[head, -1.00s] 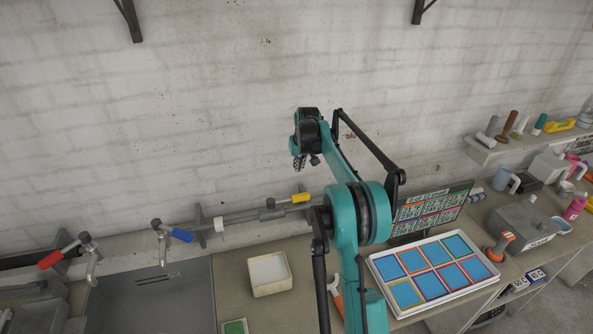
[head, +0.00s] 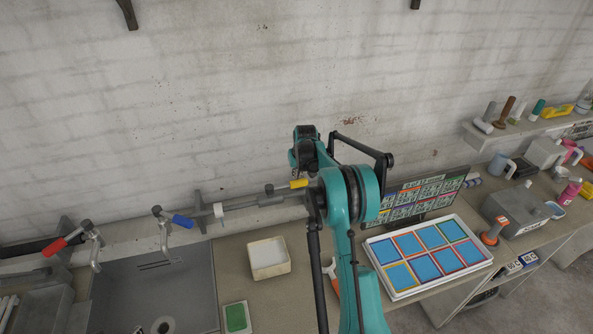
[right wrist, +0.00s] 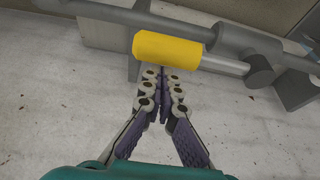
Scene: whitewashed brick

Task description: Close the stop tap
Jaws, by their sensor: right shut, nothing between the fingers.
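The stop tap's yellow lever handle (head: 299,184) sits on a grey pipe (head: 240,204) that runs along the wall. The handle lies roughly along the pipe. My right gripper (head: 296,168) is just above the handle in the head view. In the right wrist view my right gripper (right wrist: 162,72) is shut and empty, its fingertips right beside the yellow handle (right wrist: 170,48). I cannot tell whether they touch it. The arm hides part of the pipe's right end. My left gripper is not in view.
A sink with a red-handled tap (head: 56,246) and a blue-handled tap (head: 182,221) is at left. A cream tray (head: 284,270), a green-topped block (head: 237,317) and a board of blue squares (head: 399,284) lie on the counter.

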